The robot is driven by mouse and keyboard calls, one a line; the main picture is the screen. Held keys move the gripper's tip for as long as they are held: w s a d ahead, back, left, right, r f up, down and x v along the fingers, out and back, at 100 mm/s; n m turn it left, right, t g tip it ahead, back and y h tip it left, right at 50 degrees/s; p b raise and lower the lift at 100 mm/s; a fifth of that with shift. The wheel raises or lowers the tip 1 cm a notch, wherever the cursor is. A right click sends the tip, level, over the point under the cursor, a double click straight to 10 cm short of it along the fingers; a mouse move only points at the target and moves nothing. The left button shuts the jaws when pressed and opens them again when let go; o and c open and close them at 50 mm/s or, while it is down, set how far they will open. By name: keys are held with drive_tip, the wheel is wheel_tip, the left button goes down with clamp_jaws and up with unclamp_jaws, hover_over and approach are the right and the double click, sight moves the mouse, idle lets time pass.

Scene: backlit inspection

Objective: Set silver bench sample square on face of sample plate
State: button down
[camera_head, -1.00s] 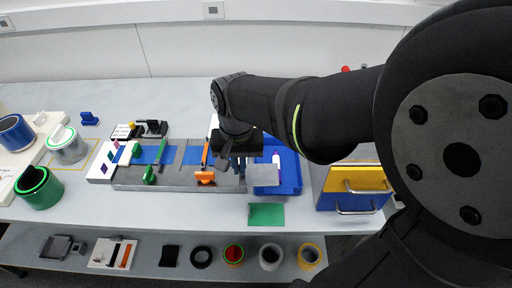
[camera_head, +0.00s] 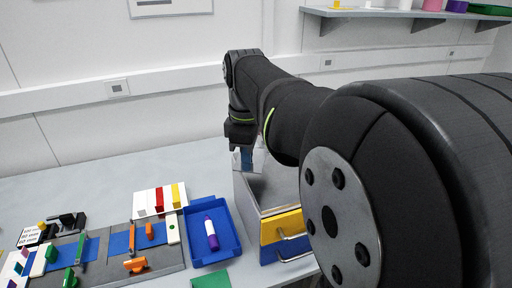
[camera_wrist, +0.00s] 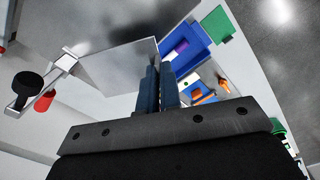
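The silver bench sample looks like a flat, square, shiny sheet (camera_wrist: 112,72), beside my gripper's fingers in the wrist view. Its edge runs in at the fingers, and it covers part of what lies beyond. It also shows as a pale panel just right of the fingers in the head view (camera_head: 259,160). My gripper (camera_head: 245,160) points down with its blue fingers close together on the sheet's edge; they also show in the wrist view (camera_wrist: 158,75). It is at the back left of a grey-topped drawer cabinet. I cannot single out the sample plate.
A black disc (camera_wrist: 27,84) and red cylinder (camera_wrist: 45,101) stand beyond the sheet.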

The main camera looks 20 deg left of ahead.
drive_tip(key=w+d+r+n, duration=0.3)
drive_tip(key=d+n, duration=0.3)
drive_tip(key=d, duration=0.3)
drive_tip(key=shift+w+d, duration=0.3)
drive_tip(key=shift+w, duration=0.15)
drive_tip(key=shift+f, duration=0.15)
drive_tip(key=shift+f, duration=2.85)
drive_tip(key=shift+f, duration=0.3)
drive_tip(key=shift+f, duration=0.9)
